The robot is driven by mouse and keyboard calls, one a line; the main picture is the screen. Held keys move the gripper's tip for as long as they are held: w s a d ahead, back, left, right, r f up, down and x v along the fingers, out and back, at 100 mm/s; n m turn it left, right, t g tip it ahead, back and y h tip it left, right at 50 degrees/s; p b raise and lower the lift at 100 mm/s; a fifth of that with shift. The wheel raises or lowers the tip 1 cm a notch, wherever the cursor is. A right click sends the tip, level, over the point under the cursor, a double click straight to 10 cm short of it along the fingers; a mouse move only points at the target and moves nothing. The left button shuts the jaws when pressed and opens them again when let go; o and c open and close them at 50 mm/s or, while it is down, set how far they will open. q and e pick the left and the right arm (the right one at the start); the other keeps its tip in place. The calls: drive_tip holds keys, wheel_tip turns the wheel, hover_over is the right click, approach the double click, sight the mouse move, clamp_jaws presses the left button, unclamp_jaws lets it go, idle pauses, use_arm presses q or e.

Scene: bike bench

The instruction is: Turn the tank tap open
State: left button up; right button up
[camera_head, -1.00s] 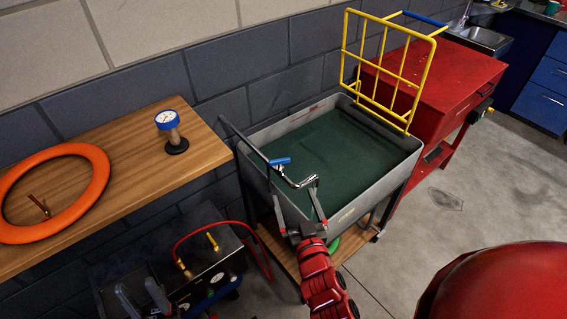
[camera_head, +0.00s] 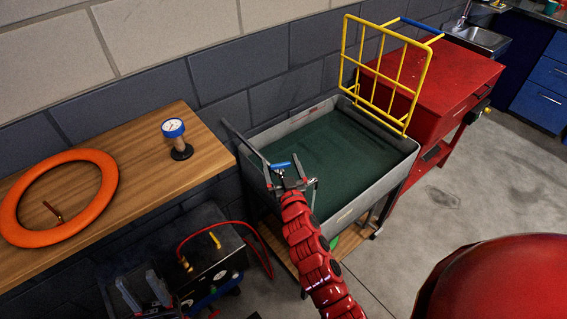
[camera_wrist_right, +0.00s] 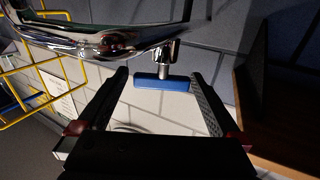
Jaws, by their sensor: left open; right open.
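The tank tap has a small blue handle (camera_head: 280,165) at the near left rim of the grey tank (camera_head: 352,207). In the right wrist view the blue handle (camera_wrist_right: 162,84) lies crosswise between my fingertips, with a chrome stem above it. The chrome spout (camera_wrist_right: 95,40) fills the upper left there. My right gripper (camera_head: 288,178) is open just below the handle, one finger on each side; it also shows in the wrist view (camera_wrist_right: 158,80). No contact is clear.
A yellow rack (camera_head: 386,73) stands at the tank's far side beside a red cabinet (camera_head: 460,75). A wooden bench (camera_head: 137,165) at left holds an orange tyre (camera_head: 102,193) and a gauge (camera_head: 174,129). A red hose (camera_head: 257,247) loops below.

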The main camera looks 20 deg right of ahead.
drive_tip(key=c, duration=1.2)
drive_tip(key=shift+r+p, duration=0.1)
drive_tip(key=shift+p, duration=0.4)
drive_tip(key=shift+c, duration=0.2)
drive_tip(key=n+y+p, duration=0.3)
drive_tip(key=y+p, duration=0.1)
drive_tip(key=p, duration=0.2)
drive_tip(key=shift+r+y+p, duration=0.15)
drive_tip(key=shift+y+p, duration=0.15)
drive_tip(key=shift+p, duration=0.05)
drive_tip(key=shift+f+n+g+y+p, duration=0.2)
drive_tip(key=shift+n+g+y+p, duration=0.1)
drive_tip(key=shift+n+y+p, duration=0.4)
drive_tip(key=shift+f+n+g+y, duration=0.15)
drive_tip(key=shift+n+g+y, duration=0.3)
drive_tip(key=shift+y, duration=0.65)
drive_tip(key=shift+d+n+y, duration=0.1)
drive_tip(key=shift+n+y, duration=0.25)
drive_tip(key=shift+y, duration=0.05)
drive_tip(key=shift+g, duration=0.25)
